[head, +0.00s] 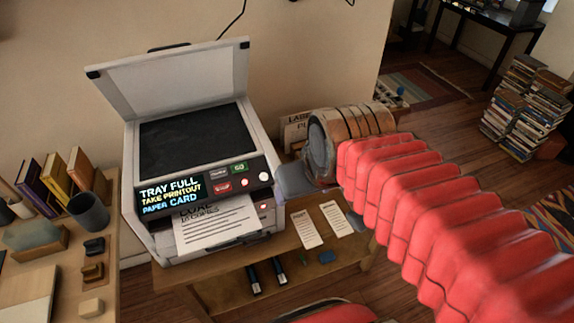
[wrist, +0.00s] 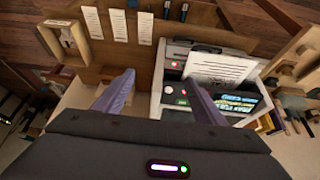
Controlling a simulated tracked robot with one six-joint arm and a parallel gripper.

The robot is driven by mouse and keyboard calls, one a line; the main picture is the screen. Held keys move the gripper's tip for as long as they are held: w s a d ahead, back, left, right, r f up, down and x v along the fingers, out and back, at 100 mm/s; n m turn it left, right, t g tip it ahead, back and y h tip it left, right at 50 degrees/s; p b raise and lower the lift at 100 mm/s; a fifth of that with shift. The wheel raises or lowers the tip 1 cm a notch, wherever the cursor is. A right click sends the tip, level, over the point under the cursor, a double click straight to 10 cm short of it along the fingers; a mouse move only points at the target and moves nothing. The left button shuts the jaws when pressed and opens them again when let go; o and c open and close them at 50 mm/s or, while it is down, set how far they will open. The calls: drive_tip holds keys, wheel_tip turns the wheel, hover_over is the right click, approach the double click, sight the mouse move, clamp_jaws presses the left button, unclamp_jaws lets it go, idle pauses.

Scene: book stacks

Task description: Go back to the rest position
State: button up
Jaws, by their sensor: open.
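My gripper (wrist: 158,98) is open and empty in the wrist view, with its two fingers spread apart. In the head view my red-sleeved arm reaches in from the right, and my gripper (head: 292,180) is beside the right side of the copier (head: 258,127). The copier's lid is raised over its dark glass, and its screen reads "TRAY FULL TAKE PRINTOUT PAPER CARD". A printed sheet (head: 215,222) lies in the copier's front tray. The sheet also shows in the wrist view (wrist: 222,68). The fingertips are partly hidden in the head view.
The copier stands on a wooden table (head: 190,285) with paper slips (head: 306,229) at its right. A desk at the left holds books (head: 55,182) and a dark cup (head: 89,212). Book stacks (head: 520,100) stand at the far right. Open floor shows behind my arm.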

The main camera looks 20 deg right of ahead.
drive_tip(key=shift+s+a+r, duration=0.1)
drive_tip(key=shift+s+a, duration=0.25)
drive_tip(key=shift+s, duration=0.25)
drive_tip(key=shift+s+a+r, duration=0.1)
drive_tip(key=shift+s+a, duration=0.2)
drive_tip(key=shift+s, duration=0.25)
drive_tip(key=shift+c, duration=0.6)
